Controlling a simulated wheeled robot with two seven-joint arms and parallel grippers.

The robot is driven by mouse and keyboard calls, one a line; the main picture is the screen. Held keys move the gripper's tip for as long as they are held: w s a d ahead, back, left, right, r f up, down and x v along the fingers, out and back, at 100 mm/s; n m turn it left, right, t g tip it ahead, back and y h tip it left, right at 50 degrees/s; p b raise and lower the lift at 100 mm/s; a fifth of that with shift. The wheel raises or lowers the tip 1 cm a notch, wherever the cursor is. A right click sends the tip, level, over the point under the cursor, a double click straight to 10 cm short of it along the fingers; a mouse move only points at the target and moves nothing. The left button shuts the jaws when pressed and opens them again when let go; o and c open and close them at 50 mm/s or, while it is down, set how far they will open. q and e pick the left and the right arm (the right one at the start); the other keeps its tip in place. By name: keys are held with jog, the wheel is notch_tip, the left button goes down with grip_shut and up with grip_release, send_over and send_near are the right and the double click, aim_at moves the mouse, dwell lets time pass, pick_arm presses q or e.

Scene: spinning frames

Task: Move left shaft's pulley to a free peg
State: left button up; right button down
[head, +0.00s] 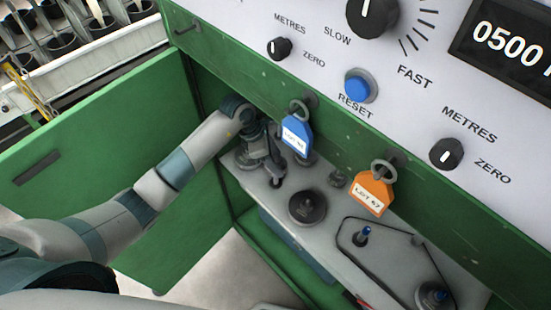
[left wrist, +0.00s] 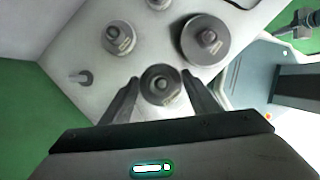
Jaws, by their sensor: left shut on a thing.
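My left gripper (head: 270,178) reaches into the green cabinet, low over the grey shelf (head: 335,240). In the left wrist view its two fingers are shut on a small dark grey pulley (left wrist: 160,86) with a round hub and a pale label. I cannot tell whether this pulley is still around a shaft or clear of it. A bare short peg (left wrist: 80,77) stands to the left of it. Another pulley (left wrist: 118,38) sits up and left, and a wider pulley (left wrist: 205,40) sits up and right. In the head view a wide dark pulley (head: 307,206) is on the shelf. My right gripper is not in view.
A thin belt (head: 400,232) runs around a blue-tipped shaft (head: 362,237) and a pulley (head: 433,295) at the right. A blue tag (head: 297,135) and an orange tag (head: 371,192) hang from the cabinet front. The green door (head: 90,150) stands open at the left.

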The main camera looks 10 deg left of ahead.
pick_arm(q)
jog(key=shift+f+b, duration=0.15)
jog(key=shift+b, duration=0.15)
dwell(0.5)
jog(key=shift+f+b, duration=2.9)
jog(key=shift+f, duration=0.45)
dwell(0.8)
jog(key=shift+f, duration=0.1)
